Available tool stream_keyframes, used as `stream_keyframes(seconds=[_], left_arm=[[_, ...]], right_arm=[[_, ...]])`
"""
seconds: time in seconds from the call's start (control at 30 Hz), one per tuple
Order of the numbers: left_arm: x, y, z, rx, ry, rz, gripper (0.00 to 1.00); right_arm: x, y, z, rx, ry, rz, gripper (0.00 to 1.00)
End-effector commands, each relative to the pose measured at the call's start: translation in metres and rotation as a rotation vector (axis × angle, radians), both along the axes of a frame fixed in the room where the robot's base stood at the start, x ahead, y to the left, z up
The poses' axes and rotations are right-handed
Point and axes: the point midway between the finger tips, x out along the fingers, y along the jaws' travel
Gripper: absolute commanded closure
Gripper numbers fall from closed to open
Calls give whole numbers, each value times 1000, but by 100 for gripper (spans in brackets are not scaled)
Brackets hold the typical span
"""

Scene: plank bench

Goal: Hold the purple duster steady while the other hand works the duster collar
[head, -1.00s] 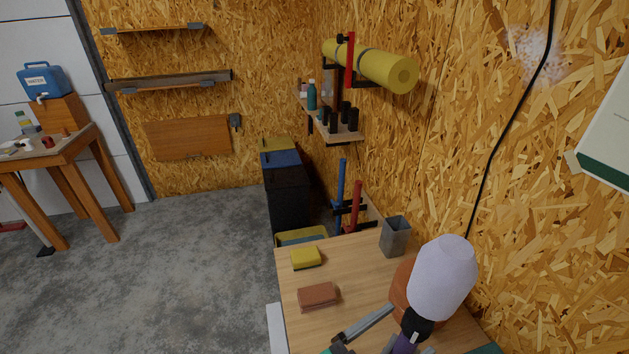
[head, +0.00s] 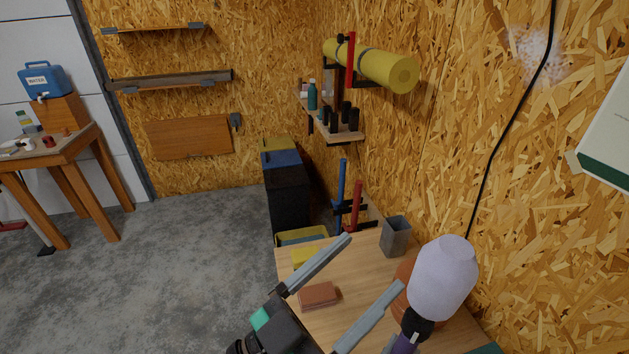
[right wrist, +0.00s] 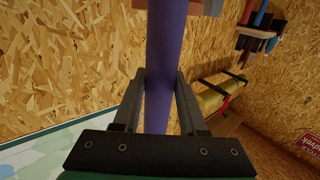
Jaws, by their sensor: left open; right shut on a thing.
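The duster has a fluffy white head (head: 445,278), a black collar (head: 417,324) below it and a purple handle (head: 403,345) that runs out at the bottom edge of the head view. It stands tilted above the bench's right part. In the right wrist view my right gripper (right wrist: 161,80) is shut on the purple handle (right wrist: 165,50), one finger on each side. My left gripper (head: 376,261) is open and empty in the head view. Its two grey fingers spread wide, to the left of the collar and apart from it.
On the plank bench (head: 350,270) lie a brown block (head: 318,295) and a yellow sponge (head: 303,256), partly covered by a left finger. A grey metal cup (head: 395,237) stands near the wall. A terracotta-coloured object (head: 402,292) is partly hidden behind the duster head.

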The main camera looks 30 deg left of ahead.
Motion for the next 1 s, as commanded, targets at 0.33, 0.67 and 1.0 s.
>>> stream_keyframes(seconds=[0.33,0.67,1.0], left_arm=[[-3,24,78,-24,-172,77,13],[-14,43,134,-52,-295,139,13],[-17,46,142,-56,-314,149,13]], right_arm=[[-1,-1,-9,-3,17,-1,100],[-1,-1,-9,-3,17,-1,100],[-1,-1,-9,-2,16,-1,100]])
